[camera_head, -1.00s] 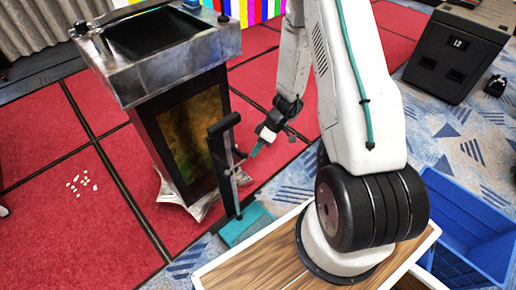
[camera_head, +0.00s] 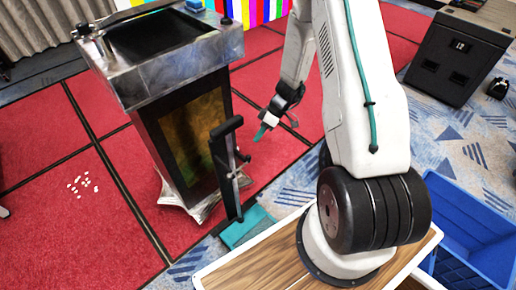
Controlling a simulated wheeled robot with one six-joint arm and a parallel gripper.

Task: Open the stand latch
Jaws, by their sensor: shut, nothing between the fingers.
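The stand (camera_head: 229,170) is a dark upright post on a teal base plate (camera_head: 245,226), in front of the lectern. A small dark latch lever (camera_head: 243,157) with a knob sticks out from its right side. My gripper (camera_head: 260,136), with teal fingertips, is shut and empty. In the picture it is just above and to the right of the lever, with a small visible gap. The depth between them is hard to judge.
A metal-topped lectern (camera_head: 165,60) stands close behind the stand. A blue crate (camera_head: 470,230) is at the lower right, and a black speaker box (camera_head: 455,60) is at the upper right. Small white pieces (camera_head: 82,184) lie on the red carpet at left.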

